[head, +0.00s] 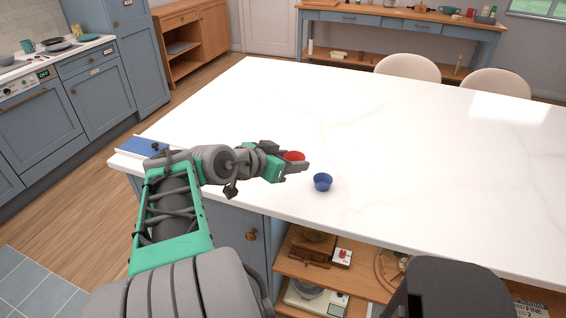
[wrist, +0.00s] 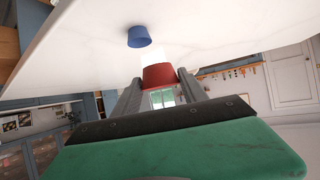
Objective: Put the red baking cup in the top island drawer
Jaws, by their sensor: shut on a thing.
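The red baking cup (head: 294,156) is between the fingers of my gripper (head: 296,163), over the front part of the white island top (head: 390,150). In the wrist view the red cup (wrist: 159,76) sits between both fingertips, and my gripper (wrist: 160,88) is shut on it. The cup appears close to the island surface; whether it touches is hard to tell. The top island drawer cannot be made out; my arm hides part of the island front. A blue door with a round brass knob (head: 251,237) shows there.
A blue baking cup (head: 322,182) stands on the island just right of my gripper. Open shelves (head: 330,272) with a scale and other items are below the front edge. Most of the island top is clear.

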